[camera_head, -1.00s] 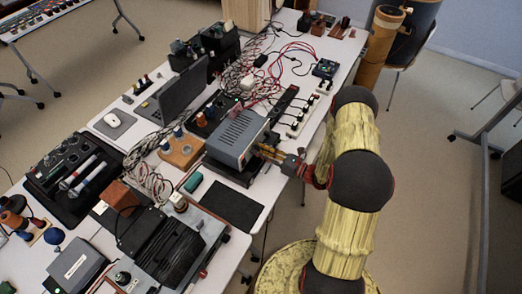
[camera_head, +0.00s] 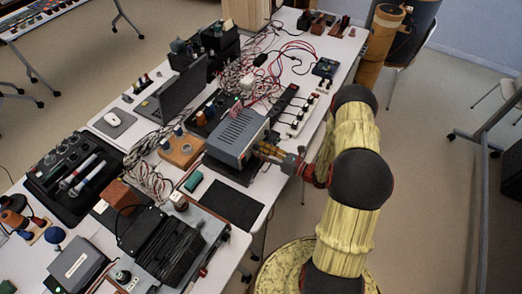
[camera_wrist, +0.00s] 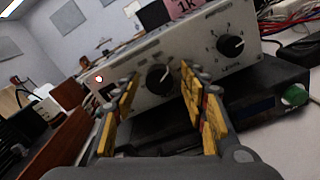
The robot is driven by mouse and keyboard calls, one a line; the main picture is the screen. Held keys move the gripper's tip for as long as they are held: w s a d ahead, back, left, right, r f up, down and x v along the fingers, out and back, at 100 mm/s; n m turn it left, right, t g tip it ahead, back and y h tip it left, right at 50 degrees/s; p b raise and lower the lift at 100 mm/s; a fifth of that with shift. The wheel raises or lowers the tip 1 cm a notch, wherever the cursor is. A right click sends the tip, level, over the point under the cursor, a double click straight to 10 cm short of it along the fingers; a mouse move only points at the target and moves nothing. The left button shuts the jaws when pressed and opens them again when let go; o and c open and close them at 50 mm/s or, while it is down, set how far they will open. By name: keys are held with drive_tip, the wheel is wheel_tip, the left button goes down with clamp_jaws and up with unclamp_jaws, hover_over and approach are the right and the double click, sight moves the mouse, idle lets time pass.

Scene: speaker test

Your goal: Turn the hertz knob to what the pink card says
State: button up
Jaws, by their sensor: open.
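The grey metal box (camera_head: 237,137) stands on the table, and its front faces my gripper (camera_head: 262,151). In the wrist view its silver front panel (camera_wrist: 120,112) is tilted and has two black knobs. The left knob (camera_wrist: 159,79) lies between my yellow fingertips (camera_wrist: 160,84). The fingers are open, one on each side of it; I cannot tell whether they touch it. The right knob (camera_wrist: 230,45) is clear of the fingers and has numbers around it. The pink card (camera_wrist: 184,7) stands on top of the box and reads "1K".
A black device (camera_wrist: 262,90) with a green knob (camera_wrist: 295,94) lies under the box. Red and white cables (camera_head: 238,72) and a power strip (camera_head: 304,114) lie behind it on the table. A black mat (camera_head: 231,205) lies nearer.

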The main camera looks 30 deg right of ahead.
drive_tip(key=v, duration=1.2)
drive_tip(key=shift+f, duration=0.1)
idle(0.4)
